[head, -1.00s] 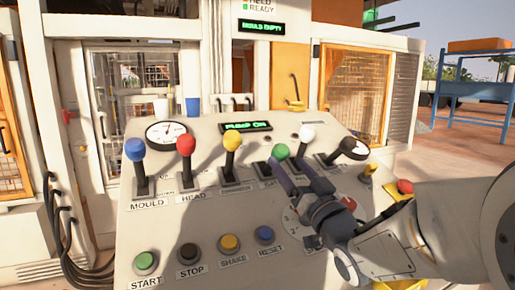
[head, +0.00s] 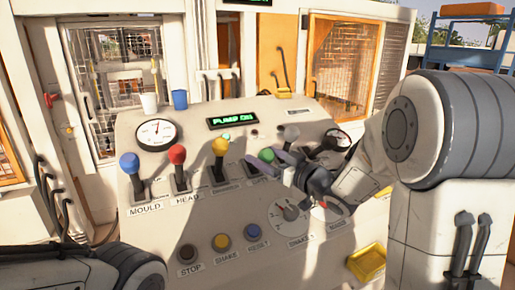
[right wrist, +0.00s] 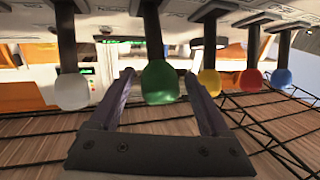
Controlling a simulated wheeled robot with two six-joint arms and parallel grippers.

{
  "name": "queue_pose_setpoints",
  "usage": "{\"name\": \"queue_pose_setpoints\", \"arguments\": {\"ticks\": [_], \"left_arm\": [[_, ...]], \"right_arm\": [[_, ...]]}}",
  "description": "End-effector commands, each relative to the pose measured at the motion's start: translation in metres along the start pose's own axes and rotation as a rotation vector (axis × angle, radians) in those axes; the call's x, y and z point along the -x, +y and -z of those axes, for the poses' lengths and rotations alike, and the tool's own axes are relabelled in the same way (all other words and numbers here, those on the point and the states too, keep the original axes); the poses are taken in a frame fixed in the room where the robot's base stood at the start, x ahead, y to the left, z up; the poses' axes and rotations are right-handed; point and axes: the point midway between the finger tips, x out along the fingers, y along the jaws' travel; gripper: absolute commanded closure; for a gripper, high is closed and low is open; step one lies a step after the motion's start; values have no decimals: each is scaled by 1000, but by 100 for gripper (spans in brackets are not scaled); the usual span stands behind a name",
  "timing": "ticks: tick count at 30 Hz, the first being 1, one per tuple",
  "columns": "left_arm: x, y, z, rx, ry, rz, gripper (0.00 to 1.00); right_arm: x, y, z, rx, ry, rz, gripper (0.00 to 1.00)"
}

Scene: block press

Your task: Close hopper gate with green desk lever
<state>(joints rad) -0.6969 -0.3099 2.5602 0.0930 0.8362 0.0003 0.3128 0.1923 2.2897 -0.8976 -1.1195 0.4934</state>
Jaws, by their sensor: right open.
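The green lever knob (head: 266,155) stands on the sloped desk in the row of levers, between the yellow and white ones. My right gripper (head: 269,161) is at this knob, coming from the right with its fingers apart. In the right wrist view the green knob (right wrist: 160,83) lies between the two open fingertips (right wrist: 160,82), with a visible gap on each side. The lever's base is partly hidden by my fingers in the head view. The hopper gate cannot be made out. My left arm enters at the lower left; its gripper is out of view.
Blue (head: 129,162), red (head: 177,154) and yellow (head: 220,147) lever knobs stand to the left. The white knob (head: 291,132) stands close on the right. A rotary dial (head: 289,214) and push buttons sit nearer. The display (head: 233,121) reads PUMP ON.

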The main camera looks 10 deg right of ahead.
Motion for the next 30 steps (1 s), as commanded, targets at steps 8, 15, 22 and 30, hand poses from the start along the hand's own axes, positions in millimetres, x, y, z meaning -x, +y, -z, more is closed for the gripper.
{"name": "queue_pose_setpoints", "arguments": {"ticks": [8, 15, 22, 30], "left_arm": [[9, 1, 1, 1, 0, 0, 19], [9, 1, 1, 1, 0, 0, 19], [9, 1, 1, 0, 0, 0, 19], [13, 1, 1, 1, 0, 0, 19]], "right_arm": [[-28, 0, 1, 0, 0, 0, 19], [-29, 0, 0, 0, 1, -1, 19], [-29, 0, 0, 0, 1, -1, 88], [-30, 0, 2, -2, -4, -1, 100]]}}
